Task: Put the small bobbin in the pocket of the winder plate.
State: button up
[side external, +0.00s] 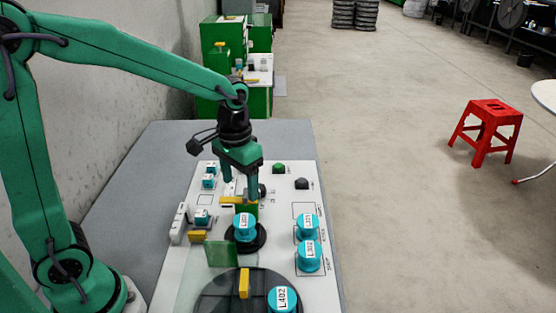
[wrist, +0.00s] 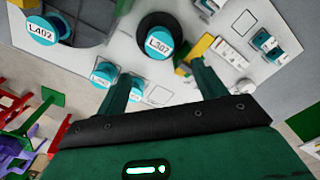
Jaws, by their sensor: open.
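My gripper (side external: 241,192) is open above the white board (side external: 287,176), its two fingers apart with nothing between them. In the wrist view my gripper (wrist: 162,78) frames the board. A cyan bobbin labelled L307 (side external: 245,228) stands on a black round base (side external: 262,240), in front of my gripper; it also shows in the wrist view (wrist: 158,42). Two cyan bobbins (side external: 307,225) (side external: 308,256) stand on the right of the board. A cyan bobbin labelled L402 (side external: 283,298) stands on a dark round plate (side external: 215,295). I cannot tell which is the small bobbin or see a pocket.
A translucent green panel (side external: 221,254) and a yellow upright piece (side external: 244,283) stand near the dark plate. Small cyan-and-white blocks (side external: 209,182) sit along the board's left. Green and black knobs (side external: 279,168) are at the back. Grey tabletop (side external: 150,165) is clear at left.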

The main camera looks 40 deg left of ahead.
jog(key=s+a+r+t, duration=0.1)
jog(key=s+r+t, duration=0.1)
jog(key=s+r, duration=0.2)
jog(key=s+a+r+t, duration=0.2)
jog(key=s+r+t, duration=0.1)
jog(key=s, duration=0.6)
jog(key=shift+r, duration=0.75)
jog(key=shift+c, duration=0.4)
